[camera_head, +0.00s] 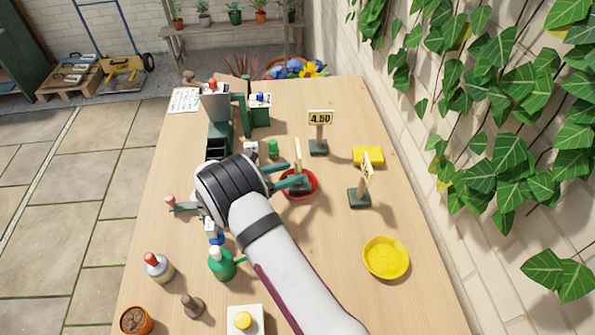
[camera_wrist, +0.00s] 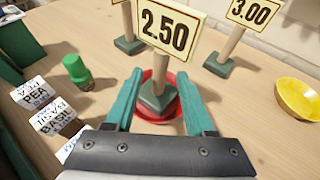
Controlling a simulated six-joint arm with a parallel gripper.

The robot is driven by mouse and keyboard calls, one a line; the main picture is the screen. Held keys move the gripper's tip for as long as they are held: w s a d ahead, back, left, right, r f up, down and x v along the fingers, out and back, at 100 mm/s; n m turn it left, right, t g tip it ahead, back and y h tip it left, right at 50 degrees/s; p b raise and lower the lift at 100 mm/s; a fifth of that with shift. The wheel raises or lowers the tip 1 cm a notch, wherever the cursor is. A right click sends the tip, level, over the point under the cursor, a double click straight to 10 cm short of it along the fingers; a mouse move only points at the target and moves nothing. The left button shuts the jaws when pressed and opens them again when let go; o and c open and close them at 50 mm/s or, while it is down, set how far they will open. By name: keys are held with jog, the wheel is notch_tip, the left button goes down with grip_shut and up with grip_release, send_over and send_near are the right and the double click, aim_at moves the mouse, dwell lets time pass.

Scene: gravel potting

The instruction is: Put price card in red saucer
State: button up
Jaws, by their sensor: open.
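A price card reading 2.50 (camera_wrist: 170,28) stands on a wooden post with a dark green base (camera_wrist: 158,97). Its base rests inside the red saucer (camera_wrist: 146,113), and the card leans a little in the wrist view. In the head view the card (camera_head: 299,153) shows edge-on above the red saucer (camera_head: 313,190). My gripper (camera_head: 288,176) is open, its green fingers (camera_wrist: 160,76) on either side of the card's base and post, with visible gaps. The finger and arm hide the saucer's left part in the head view.
A 4.50 card (camera_head: 320,118) stands behind the saucer, and a 3.00 card (camera_wrist: 253,12) stands to the right. A yellow block (camera_head: 368,155), yellow saucer (camera_head: 386,257) and green cap (camera_head: 272,148) are nearby.

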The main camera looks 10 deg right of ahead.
jog(key=v, duration=0.8)
jog(key=s+d+r+m+g+y, duration=0.3)
jog(key=s+d+r+m+g, duration=0.5)
jog(key=s+d+r+m, duration=0.45)
jog(key=s+a+m+y, duration=0.1)
jog(key=s+m+y, duration=0.4)
jog(key=s+m, duration=0.4)
jog(key=s+a+m+y, duration=0.2)
jog(key=s+m+y, duration=0.3)
jog(key=s+m, duration=0.4)
jog(key=s, duration=0.3)
jog(key=shift+s+a+r, duration=0.2)
jog(key=shift+s+a, duration=0.1)
jog(key=shift+s, duration=0.05)
